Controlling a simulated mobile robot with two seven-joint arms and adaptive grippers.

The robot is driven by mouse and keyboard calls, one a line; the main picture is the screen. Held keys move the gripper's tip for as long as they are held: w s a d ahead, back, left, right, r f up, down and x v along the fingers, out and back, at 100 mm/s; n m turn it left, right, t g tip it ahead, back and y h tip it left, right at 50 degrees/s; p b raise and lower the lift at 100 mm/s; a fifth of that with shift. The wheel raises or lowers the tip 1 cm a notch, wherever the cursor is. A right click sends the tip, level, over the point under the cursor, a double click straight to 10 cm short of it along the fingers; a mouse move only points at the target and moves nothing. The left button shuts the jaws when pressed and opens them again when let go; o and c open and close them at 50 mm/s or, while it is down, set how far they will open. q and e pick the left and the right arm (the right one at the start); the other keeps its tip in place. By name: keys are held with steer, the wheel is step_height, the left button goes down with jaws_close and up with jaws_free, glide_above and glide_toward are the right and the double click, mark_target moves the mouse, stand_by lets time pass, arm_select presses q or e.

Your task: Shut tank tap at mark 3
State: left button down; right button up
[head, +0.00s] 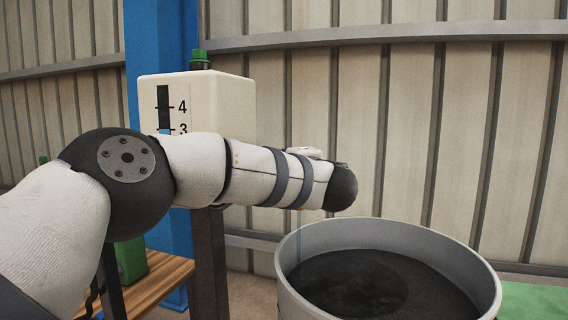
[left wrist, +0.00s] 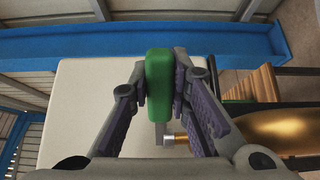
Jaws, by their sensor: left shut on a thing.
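The white tank (head: 225,92) stands on a dark post in the head view. Its sight gauge (head: 163,104) shows a dark strip running past mark 4 to about mark 3; my left arm hides what is lower. In the left wrist view, my left gripper (left wrist: 160,92) is shut on the green tap handle (left wrist: 158,75), one finger on each side. A small metal fitting (left wrist: 176,138) shows near the handle. The head view hides the tap and gripper behind my arm. My right gripper is not in view.
A grey round tub (head: 390,233) with a dark inside stands at front right. A blue column (head: 150,45) and ribbed wall are behind. A wooden bench (head: 160,283) is lower left. A brass-coloured rounded thing (left wrist: 270,126) lies right of the gripper.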

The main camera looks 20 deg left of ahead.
arm_select(q)
steer(key=shift+w+a+f+n+g+y, duration=0.15)
steer(key=shift+w+f+n+g+y, duration=0.1)
steer(key=shift+n+g+y, duration=0.3)
steer(key=shift+w+a+r+n+g+y+b, duration=0.15)
steer(key=shift+r+n+g+y+b, duration=0.1)
steer(key=shift+y+b, duration=0.15)
steer(key=c, duration=1.8)
jaws_free()
steer(key=shift+a, duration=0.1)
steer(key=shift+o, duration=0.2)
steer(key=v, duration=1.2)
